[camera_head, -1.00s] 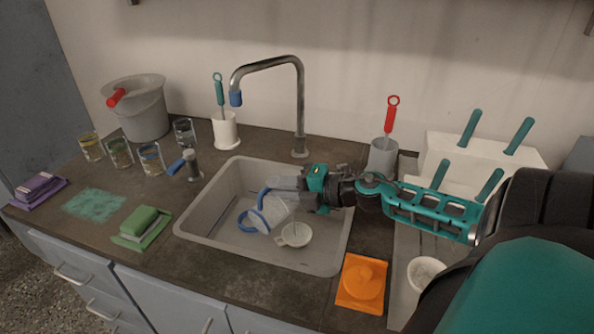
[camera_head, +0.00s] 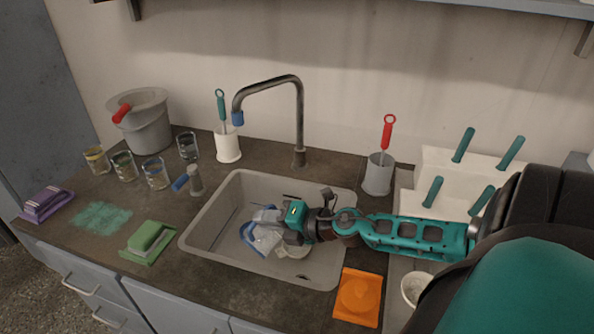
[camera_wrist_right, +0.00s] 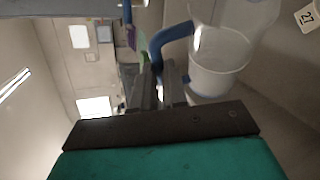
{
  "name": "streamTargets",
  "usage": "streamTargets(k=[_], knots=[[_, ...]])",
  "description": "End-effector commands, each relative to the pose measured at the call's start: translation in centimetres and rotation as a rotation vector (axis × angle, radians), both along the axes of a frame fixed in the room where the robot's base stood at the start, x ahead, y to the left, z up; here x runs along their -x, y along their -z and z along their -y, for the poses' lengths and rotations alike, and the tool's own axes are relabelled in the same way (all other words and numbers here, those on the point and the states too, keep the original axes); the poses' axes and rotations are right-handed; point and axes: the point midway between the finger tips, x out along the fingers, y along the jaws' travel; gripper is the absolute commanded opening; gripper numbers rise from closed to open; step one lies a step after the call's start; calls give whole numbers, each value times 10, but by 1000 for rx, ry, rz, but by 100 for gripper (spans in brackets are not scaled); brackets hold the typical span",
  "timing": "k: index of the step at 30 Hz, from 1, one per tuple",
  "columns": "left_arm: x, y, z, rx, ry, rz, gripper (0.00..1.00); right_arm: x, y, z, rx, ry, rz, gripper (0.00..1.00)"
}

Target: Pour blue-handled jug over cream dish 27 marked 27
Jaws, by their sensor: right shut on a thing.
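My right gripper (camera_head: 278,232) is inside the sink, shut on the blue-handled jug (camera_head: 262,240). The jug is clear, with a blue handle and blue rim, and is tilted. Its blue handle (camera_wrist_right: 172,36) runs between the fingers (camera_wrist_right: 160,88) in the right wrist view. The cream dish (camera_head: 292,252) is in the sink, partly hidden under my gripper. A tag marked 27 (camera_wrist_right: 306,17) is at that view's top right. My left gripper is out of view.
The grey sink (camera_head: 205,225) surrounds the jug and dish, with the faucet (camera_head: 299,125) behind. An orange item (camera_head: 358,297) lies at its right front, a green sponge (camera_head: 148,238) at its left. Several glasses (camera_head: 155,173) and a bucket (camera_head: 145,122) stand at the left.

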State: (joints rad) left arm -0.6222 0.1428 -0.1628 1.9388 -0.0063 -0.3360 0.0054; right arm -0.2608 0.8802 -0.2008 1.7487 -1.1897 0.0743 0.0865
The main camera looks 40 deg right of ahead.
Motion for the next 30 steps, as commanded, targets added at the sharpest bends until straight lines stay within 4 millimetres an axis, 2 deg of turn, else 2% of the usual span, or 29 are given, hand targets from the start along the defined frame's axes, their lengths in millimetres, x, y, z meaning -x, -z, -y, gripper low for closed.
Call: streamTargets(k=[1, 16, 30], knots=[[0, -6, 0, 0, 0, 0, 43, -1, -2, -3, 18, -3, 3, 0], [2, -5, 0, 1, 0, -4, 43, -3, 11, -17, 158, -6, 14, 0], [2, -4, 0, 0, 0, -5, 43, -3, 35, -35, 391, -4, 28, 0]])
